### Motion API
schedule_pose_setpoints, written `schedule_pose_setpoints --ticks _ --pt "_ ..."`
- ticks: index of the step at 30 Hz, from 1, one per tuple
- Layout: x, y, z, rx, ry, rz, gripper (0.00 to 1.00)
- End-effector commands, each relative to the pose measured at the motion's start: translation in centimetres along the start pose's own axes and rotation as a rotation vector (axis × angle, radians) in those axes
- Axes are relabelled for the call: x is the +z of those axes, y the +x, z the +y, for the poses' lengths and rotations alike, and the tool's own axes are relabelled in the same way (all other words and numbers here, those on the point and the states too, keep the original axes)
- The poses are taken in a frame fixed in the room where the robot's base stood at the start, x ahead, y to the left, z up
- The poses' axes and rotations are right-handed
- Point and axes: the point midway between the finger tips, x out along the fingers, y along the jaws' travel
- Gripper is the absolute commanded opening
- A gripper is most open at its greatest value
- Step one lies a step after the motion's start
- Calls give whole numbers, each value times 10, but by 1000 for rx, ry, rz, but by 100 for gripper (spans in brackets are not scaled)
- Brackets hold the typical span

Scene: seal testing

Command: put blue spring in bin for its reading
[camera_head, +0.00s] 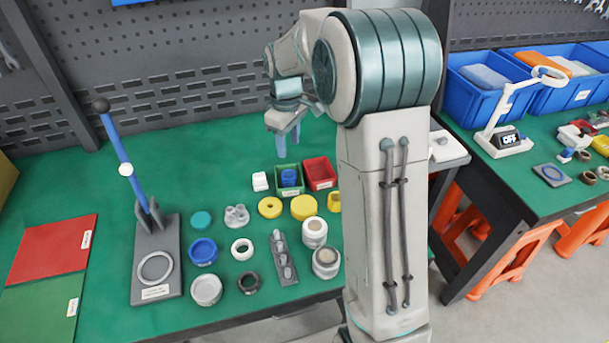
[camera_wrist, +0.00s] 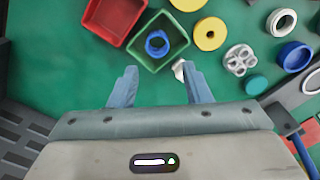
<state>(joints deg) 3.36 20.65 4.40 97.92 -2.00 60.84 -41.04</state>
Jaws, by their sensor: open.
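The blue spring (camera_head: 289,177) sits inside the small green bin (camera_head: 301,187). In the wrist view the blue spring (camera_wrist: 157,43) lies within the green bin's walls (camera_wrist: 178,28), near its middle. A red bin (camera_head: 320,174) stands beside the green bin, and it also shows in the wrist view (camera_wrist: 139,12). My gripper (camera_head: 288,148) is above the green mat, just behind the bins in the head view. Its two blue-grey fingers (camera_wrist: 160,86) are apart with nothing between them, clear of the spring.
A white piece (camera_head: 260,181) lies close to the green bin. Yellow rings (camera_head: 270,207), a blue ring (camera_head: 203,252) and other parts cover the front. A press with a blue lever (camera_head: 117,143) stands left. Red (camera_head: 50,250) and green (camera_head: 30,312) panels lie farther left.

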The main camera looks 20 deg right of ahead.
Motion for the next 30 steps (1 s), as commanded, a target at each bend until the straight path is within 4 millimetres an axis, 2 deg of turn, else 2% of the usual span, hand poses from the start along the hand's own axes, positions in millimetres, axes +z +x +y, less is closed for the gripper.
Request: schedule_pose_setpoints --ticks 6,12,18,21,25,30 --pt "47 -38 -46 48 187 44 44" --pt "101 -54 -95 79 398 101 44" --pt "152 -53 -141 90 598 166 44" --pt "171 -48 -158 89 675 193 44" --pt "186 -41 -172 86 739 215 44" --pt "192 -38 -178 84 767 223 44"
